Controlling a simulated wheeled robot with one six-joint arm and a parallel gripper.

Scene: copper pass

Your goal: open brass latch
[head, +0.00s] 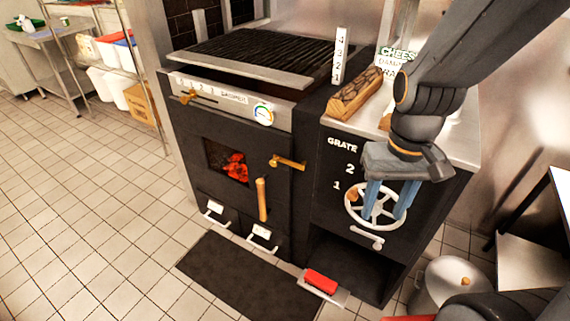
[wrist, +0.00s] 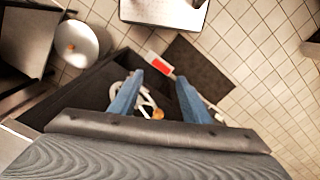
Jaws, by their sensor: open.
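The brass latch (head: 288,163) sits on the right edge of the black oven door (head: 215,190), its bar lying roughly level across the door edge. The door looks shut, with glowing embers (head: 236,166) behind its small window. My gripper (head: 386,207) is to the right of the latch, apart from it, pointing down with its blue fingers spread. The fingers are in front of the white grate handwheel (head: 362,211); I cannot tell whether they touch it. In the wrist view my gripper (wrist: 158,82) is open, with part of the wheel (wrist: 147,103) between the fingers. I cannot make out the latch there.
A wooden upright handle (head: 262,199) stands out on the door below the latch. A brass damper lever (head: 189,97) and gauge (head: 263,113) are above. A log (head: 354,95) lies on the counter. A red brush (head: 321,281) and dark mat (head: 245,280) are below.

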